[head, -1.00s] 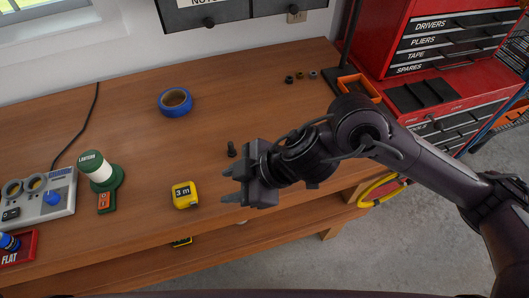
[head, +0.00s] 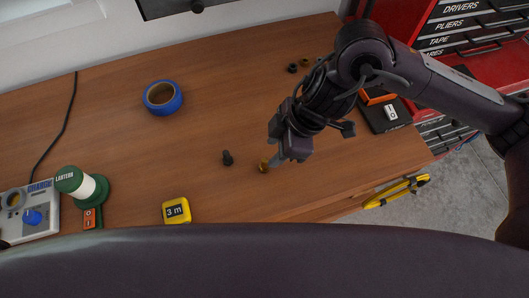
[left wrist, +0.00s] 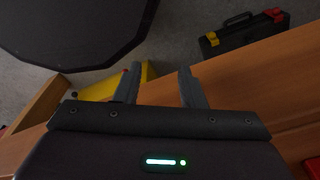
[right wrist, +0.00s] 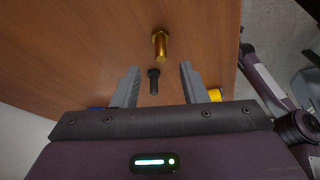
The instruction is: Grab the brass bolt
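The brass bolt (head: 264,167) stands on the workbench near its front edge, partly behind my right gripper's fingers in the head view. In the right wrist view, the brass bolt (right wrist: 160,45) shows whole, beyond the fingertips and roughly centred between them. My right gripper (right wrist: 159,68) is open with nothing between its fingers. In the head view, my right gripper (head: 277,160) points down, close beside the bolt; contact cannot be told. A black bolt (head: 228,158) stands to the left; it also shows in the right wrist view (right wrist: 153,82). My left gripper (left wrist: 158,78) is open and empty.
A blue tape roll (head: 162,97), a yellow tape measure (head: 176,211) and a green lantern (head: 82,186) are on the workbench (head: 200,130). Small dark and brass nuts (head: 293,68) lie at the back. A red tool chest (head: 480,60) stands right.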

